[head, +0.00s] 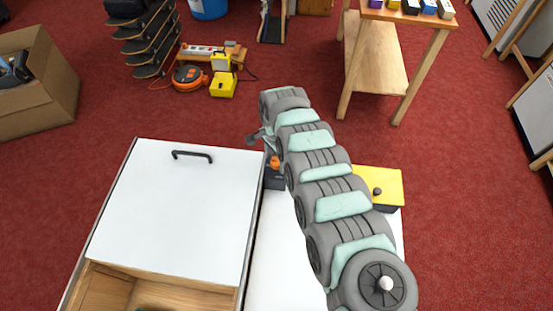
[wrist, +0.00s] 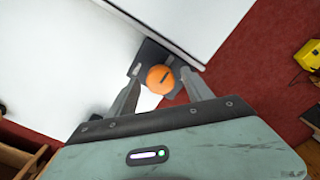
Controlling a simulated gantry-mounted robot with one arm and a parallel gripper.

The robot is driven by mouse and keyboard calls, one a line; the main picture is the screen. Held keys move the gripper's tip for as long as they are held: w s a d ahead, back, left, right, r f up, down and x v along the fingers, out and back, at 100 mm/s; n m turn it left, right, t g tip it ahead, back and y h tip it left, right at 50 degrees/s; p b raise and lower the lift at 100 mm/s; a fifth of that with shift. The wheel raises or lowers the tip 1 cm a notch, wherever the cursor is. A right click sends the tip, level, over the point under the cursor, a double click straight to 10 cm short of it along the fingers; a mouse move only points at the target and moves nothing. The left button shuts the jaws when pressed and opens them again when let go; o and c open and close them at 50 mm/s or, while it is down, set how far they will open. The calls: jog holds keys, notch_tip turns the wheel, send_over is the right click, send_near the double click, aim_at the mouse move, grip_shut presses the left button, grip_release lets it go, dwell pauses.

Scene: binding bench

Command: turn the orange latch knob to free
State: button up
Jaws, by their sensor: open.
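The orange latch knob (wrist: 160,79) is round with a dark slot mark across its face. It sits on a dark grey base plate (wrist: 152,52) beside the white sliding lid. My gripper (wrist: 158,88) is open in the wrist view, with one finger on each side of the knob; I cannot tell whether they touch it. In the head view the knob (head: 275,162) shows partly beside my arm, which hides much of the area around it. The white lid (head: 176,200) has a black handle and covers most of a wooden box.
A yellow box (head: 380,186) with a dark knob stands right of my arm on the white surface (head: 283,255). An open wooden compartment (head: 110,285) lies at the front left. A wooden table (head: 385,65) and an orange cable reel (head: 188,77) are farther back on red carpet.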

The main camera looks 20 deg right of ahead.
grip_shut()
dwell(0.6)
